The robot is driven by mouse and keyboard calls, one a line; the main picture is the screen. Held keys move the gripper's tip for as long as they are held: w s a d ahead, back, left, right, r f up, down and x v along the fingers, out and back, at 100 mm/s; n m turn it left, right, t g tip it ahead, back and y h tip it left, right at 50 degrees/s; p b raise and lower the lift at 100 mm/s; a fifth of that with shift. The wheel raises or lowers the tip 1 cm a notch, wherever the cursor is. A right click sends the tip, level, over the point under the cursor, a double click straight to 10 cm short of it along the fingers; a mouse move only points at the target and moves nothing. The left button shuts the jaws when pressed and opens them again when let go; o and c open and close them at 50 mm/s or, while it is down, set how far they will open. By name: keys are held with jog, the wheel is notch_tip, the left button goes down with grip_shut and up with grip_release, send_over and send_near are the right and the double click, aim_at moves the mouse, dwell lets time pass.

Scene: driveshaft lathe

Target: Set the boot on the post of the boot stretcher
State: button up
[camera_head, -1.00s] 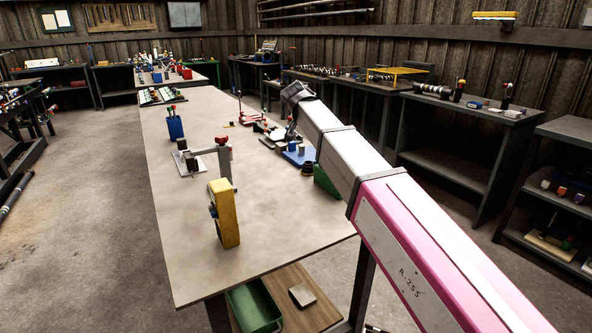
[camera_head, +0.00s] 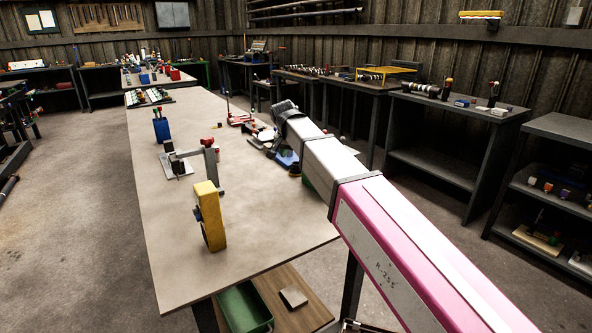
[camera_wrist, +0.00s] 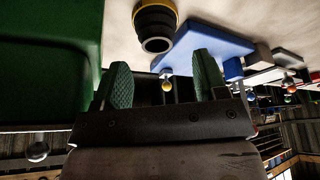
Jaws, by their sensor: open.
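The boot (camera_wrist: 155,24), a black ribbed rubber piece with a yellow band, stands in the wrist view on the pale bench top beyond my fingers. My gripper (camera_wrist: 163,62) is open, with its two green textured fingers apart and nothing between them. The boot appears just ahead of the gap, apart from both fingers. A blue plate (camera_wrist: 205,42) with blocks on it lies right beside the boot; it may be the boot stretcher, but I cannot make out its post clearly.
A large green bin (camera_wrist: 45,50) fills the left of the wrist view, close to my gripper. On the bench (camera_head: 165,240) stand a yellow block device (camera_head: 208,215), a grey clamp fixture (camera_head: 180,165) and a blue holder (camera_head: 161,128).

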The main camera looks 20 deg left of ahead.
aim_at(296, 168)
jog(key=shift+x, duration=2.9)
jog(key=shift+d, duration=0.15)
jog(key=c, duration=0.7)
